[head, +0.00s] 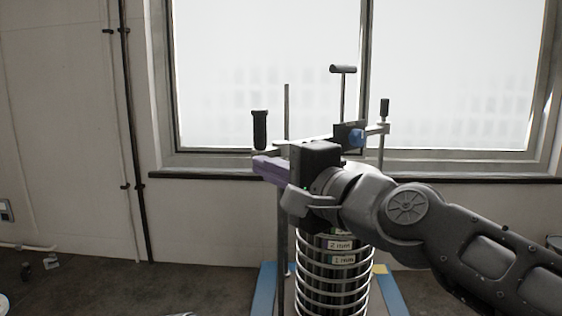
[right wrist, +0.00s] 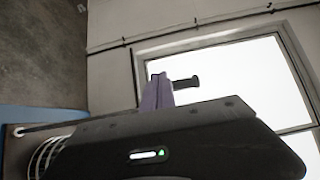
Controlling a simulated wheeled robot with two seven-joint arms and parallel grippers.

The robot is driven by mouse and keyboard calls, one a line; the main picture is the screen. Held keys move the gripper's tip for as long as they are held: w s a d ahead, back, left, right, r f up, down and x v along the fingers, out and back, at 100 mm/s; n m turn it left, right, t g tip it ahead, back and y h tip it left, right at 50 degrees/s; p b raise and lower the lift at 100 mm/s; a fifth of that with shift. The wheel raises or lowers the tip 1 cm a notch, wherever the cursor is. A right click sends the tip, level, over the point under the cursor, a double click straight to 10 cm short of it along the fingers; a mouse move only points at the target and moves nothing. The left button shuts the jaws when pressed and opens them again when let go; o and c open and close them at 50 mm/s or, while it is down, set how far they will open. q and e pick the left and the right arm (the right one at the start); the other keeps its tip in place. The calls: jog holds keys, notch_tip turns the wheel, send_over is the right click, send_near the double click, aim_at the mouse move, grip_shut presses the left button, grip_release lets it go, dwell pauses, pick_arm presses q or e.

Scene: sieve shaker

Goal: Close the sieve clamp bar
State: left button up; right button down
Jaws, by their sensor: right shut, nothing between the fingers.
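The sieve shaker's stack of ringed sieves (head: 333,284) stands upright, with labels such as "2 mm" and "1 mm". A metal clamp bar (head: 376,129) crosses above the stack. A black handle (head: 260,128) stands upright at its left end; what seems the same handle shows beyond the fingertips in the right wrist view (right wrist: 186,82). My right gripper (head: 262,166), with purple fingers, is shut and empty, just below that handle. I cannot tell if they touch. In the right wrist view its fingers (right wrist: 155,94) point up. My right arm hides the bar's middle and the stack's top. My left gripper is not in view.
Upright rods (head: 287,110) flank the stack. A window (head: 270,75) and wall lie behind. The space left of the shaker is free.

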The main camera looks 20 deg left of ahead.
jog(key=s, duration=0.2)
jog(key=s+a+p, duration=0.1)
jog(key=s, duration=0.1)
jog(key=shift+s+a+f, duration=0.15)
jog(key=shift+s+a, duration=0.05)
dwell(0.3)
